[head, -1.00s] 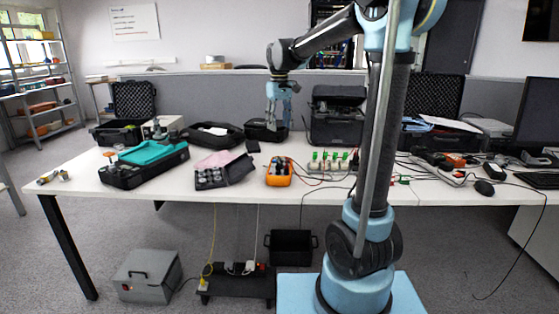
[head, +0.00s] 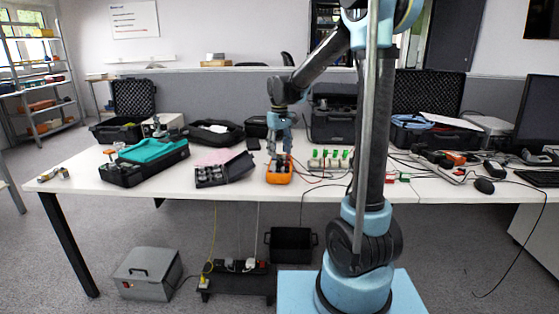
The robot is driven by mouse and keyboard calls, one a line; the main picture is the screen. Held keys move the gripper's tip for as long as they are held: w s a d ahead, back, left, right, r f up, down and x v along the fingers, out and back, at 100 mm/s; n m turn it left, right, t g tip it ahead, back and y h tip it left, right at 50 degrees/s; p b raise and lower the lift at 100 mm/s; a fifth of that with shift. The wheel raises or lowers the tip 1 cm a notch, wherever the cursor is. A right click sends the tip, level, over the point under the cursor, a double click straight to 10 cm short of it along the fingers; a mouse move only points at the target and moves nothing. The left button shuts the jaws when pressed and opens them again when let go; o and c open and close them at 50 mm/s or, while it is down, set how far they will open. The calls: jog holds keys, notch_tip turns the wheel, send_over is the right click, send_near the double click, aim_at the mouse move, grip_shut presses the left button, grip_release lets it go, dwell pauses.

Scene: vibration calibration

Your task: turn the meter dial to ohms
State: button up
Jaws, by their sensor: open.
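The orange multimeter (head: 279,178) lies on the white table near its front edge, left of my arm's column. My gripper (head: 280,160) points down right over the meter, with its fingertips at or just above the meter's far part. The fingers look apart, with nothing seen between them. The dial is too small and too covered by the fingers to read. I cannot tell whether the fingers touch the meter.
A black case with round weights (head: 210,175) stands close left of the meter. A board with green and red connectors (head: 328,160) and loose cables lie to the right. The table's front edge (head: 240,195) is near.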

jog(key=shift+f, duration=2.15)
jog(key=c, duration=1.1)
